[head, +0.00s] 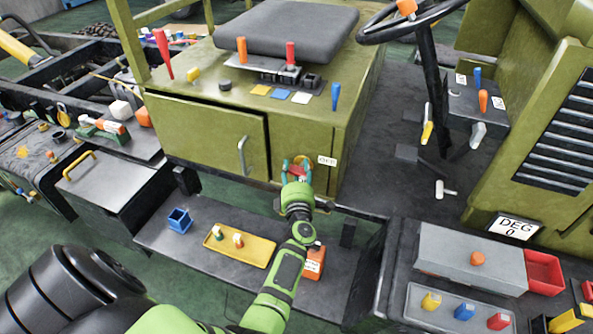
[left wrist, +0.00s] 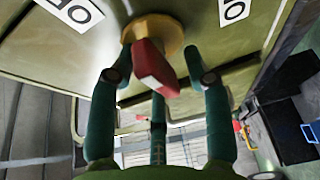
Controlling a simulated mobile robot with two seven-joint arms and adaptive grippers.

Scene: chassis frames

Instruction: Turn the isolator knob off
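The red isolator knob (head: 297,171) sits on a round yellow plate on the front face of the olive seat box. In the left wrist view the knob (left wrist: 155,70) is a red bar on the yellow disc (left wrist: 158,32), slanting across it. My left gripper (head: 297,167) is at the knob, with its teal fingers spread around it. In the left wrist view the left gripper (left wrist: 160,68) looks open; a gap shows between the right finger and the knob. Contact at the left finger is unclear. My right gripper is in neither view.
A white label (head: 327,161) is right of the knob; two labels show cropped in the wrist view. A door with a handle (head: 243,156) is left of it. Below are a yellow tray (head: 240,246), a blue bin (head: 179,220) and an orange box (head: 313,264).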

